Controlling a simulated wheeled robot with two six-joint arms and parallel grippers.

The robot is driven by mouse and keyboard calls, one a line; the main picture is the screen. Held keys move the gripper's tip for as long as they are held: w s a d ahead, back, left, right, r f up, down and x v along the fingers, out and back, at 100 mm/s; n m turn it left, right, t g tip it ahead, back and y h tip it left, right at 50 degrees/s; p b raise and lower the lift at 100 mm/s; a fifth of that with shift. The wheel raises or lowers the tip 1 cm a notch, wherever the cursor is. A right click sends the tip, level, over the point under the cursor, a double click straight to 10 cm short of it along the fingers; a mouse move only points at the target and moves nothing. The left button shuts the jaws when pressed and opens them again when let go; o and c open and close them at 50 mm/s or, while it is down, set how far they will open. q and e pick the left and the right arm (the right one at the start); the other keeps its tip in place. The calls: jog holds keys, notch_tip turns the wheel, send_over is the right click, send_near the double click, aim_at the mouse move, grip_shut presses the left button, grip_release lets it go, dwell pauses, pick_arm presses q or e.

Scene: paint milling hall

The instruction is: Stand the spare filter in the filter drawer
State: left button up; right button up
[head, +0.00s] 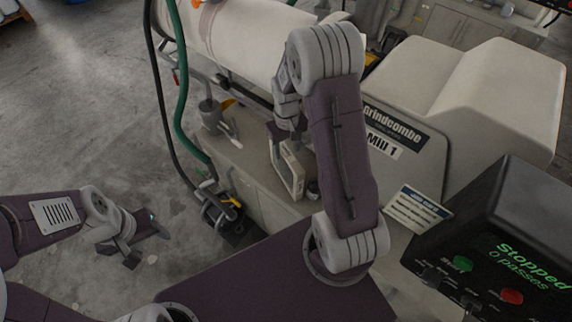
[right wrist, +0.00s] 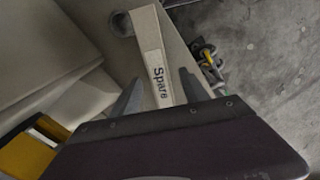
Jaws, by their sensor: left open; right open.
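The spare filter (head: 293,173) is a cream rectangular frame standing upright on the grey bench ledge beside the mill. In the right wrist view the filter (right wrist: 148,38) shows its narrow edge with a "Spare" label. My right gripper (head: 284,138) is at the filter's top edge. In the right wrist view its open fingers (right wrist: 158,92) are on either side of the filter's edge; I cannot tell whether they touch it. My left gripper (head: 132,246) is open and empty over the floor at lower left. I cannot make out the filter drawer in either view.
The Mill 1 housing (head: 430,125) stands right of the ledge. A grey cup (head: 210,114) and a small dark round object (head: 313,189) are on the ledge. A green hose (head: 180,90) hangs at left. A control box (head: 505,245) is at right. The floor at left is clear.

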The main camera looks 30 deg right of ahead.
aim_at(286, 166)
jog(key=f, duration=0.2)
jog(key=f+p, duration=0.1)
jog(key=f, duration=0.1)
jog(key=shift+w+f, duration=0.2)
jog(key=shift+f, duration=0.45)
grip_shut()
jog(key=shift+w, duration=0.1)
dwell(0.7)
